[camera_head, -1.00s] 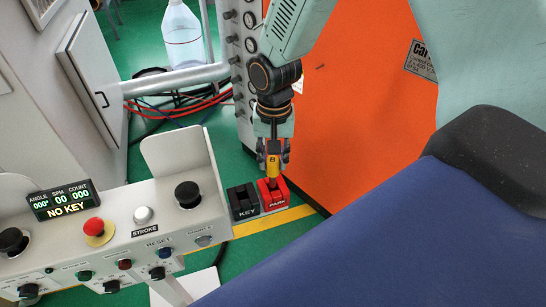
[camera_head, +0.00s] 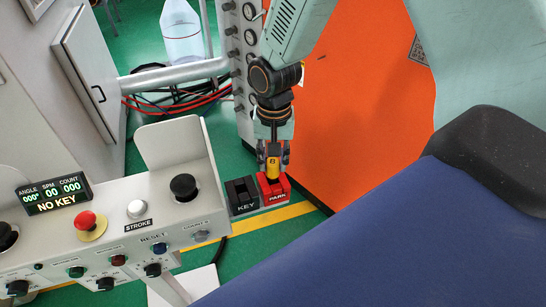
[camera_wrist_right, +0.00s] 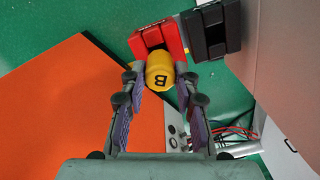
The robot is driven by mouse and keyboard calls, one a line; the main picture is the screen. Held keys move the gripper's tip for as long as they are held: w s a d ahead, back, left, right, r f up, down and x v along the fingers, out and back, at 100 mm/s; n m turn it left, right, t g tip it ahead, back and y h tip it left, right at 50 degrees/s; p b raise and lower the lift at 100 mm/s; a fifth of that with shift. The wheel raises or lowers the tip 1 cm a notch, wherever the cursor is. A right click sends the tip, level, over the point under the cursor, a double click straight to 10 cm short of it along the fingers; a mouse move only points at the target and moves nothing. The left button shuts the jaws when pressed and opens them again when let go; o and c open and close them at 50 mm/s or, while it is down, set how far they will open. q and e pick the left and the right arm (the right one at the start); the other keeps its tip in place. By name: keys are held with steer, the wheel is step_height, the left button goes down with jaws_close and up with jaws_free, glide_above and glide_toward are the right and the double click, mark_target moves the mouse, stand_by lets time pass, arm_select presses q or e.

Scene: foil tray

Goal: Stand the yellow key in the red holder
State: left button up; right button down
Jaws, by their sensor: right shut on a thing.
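The yellow key (camera_head: 272,166), marked B, is upright in my right gripper (camera_head: 272,158), which is shut on it. The red holder (camera_head: 277,191), labelled PARK, is directly below, and the key's lower end is down at its top. In the right wrist view the key's round yellow head (camera_wrist_right: 160,72) lies between the fingertips (camera_wrist_right: 160,82), overlapping the U-shaped red holder (camera_wrist_right: 172,33). The key's shaft is hidden, so how deep it sits I cannot tell. My left gripper is not in view.
A black holder (camera_head: 243,197) labelled KEY stands immediately left of the red one. The control console (camera_head: 150,205), with a display (camera_head: 55,195) reading NO KEY, is at left. An orange panel (camera_head: 360,110) rises behind to the right.

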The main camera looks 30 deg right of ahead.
steer(key=shift+s+a+r, duration=0.1)
steer(key=c, duration=1.3)
jaws_free()
steer(key=o, duration=0.4)
steer(key=shift+r, duration=0.55)
step_height(320, 180, up, 11)
steer(key=shift+f, duration=0.1)
